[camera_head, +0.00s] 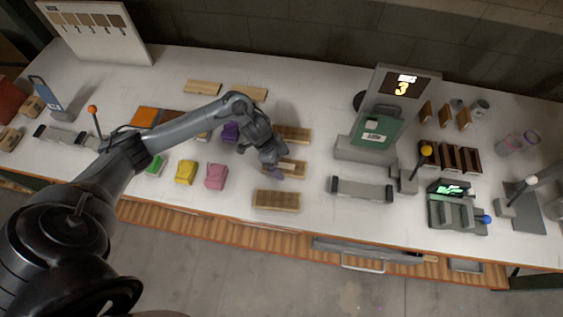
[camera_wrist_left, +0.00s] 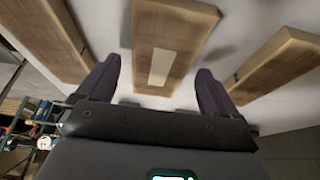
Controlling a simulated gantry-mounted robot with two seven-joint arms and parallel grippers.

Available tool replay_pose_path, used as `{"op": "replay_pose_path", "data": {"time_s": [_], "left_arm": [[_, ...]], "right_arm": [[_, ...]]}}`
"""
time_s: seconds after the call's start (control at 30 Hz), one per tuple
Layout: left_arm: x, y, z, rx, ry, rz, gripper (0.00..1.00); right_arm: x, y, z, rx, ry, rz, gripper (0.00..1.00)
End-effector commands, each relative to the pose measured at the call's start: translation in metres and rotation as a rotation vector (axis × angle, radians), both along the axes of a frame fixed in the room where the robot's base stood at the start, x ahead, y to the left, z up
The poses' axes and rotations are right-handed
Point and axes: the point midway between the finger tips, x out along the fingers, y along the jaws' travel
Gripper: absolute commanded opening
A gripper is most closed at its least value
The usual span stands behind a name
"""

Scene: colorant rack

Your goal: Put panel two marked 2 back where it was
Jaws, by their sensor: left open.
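Several wooden panels lie on the white table. My left gripper (camera_head: 275,172) is open over the middle panel (camera_head: 294,167) of a column of three, with the far panel (camera_head: 294,134) behind it and the near panel (camera_head: 277,201) in front. In the left wrist view the open fingers (camera_wrist_left: 156,88) are on either side of the near end of a panel (camera_wrist_left: 180,25) bearing a pale strip, with no visible grip. Two more panels flank it, left (camera_wrist_left: 45,40) and right (camera_wrist_left: 275,65). No number is readable on these panels. My right gripper is not in view.
A white board (camera_head: 95,30) at the back left shows swatches numbered from 1. Purple, yellow and pink bags (camera_head: 215,176) lie left of the panels. A dark slotted rack (camera_head: 450,157) stands right.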

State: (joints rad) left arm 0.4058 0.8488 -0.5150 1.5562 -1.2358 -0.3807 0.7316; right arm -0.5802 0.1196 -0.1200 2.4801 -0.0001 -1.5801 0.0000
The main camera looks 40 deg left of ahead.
Motion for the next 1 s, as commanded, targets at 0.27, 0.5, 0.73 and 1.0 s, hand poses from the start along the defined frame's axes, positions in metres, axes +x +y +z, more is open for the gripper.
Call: {"op": "replay_pose_path", "data": {"time_s": [0.27,0.5,0.73,1.0], "left_arm": [[-0.010,0.016,0.046,0.002,-0.004,-0.003,0.94],[-0.018,0.029,0.082,0.002,-0.002,-0.002,0.94],[-0.022,0.026,0.096,-0.003,-0.017,-0.012,0.94],[-0.017,-0.083,0.069,-0.048,-0.280,-0.039,0.94]], "right_arm": [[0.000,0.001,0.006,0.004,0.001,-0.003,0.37],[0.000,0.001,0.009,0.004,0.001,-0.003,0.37],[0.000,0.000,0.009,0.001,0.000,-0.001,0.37],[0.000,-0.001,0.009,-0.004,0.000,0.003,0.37]]}}
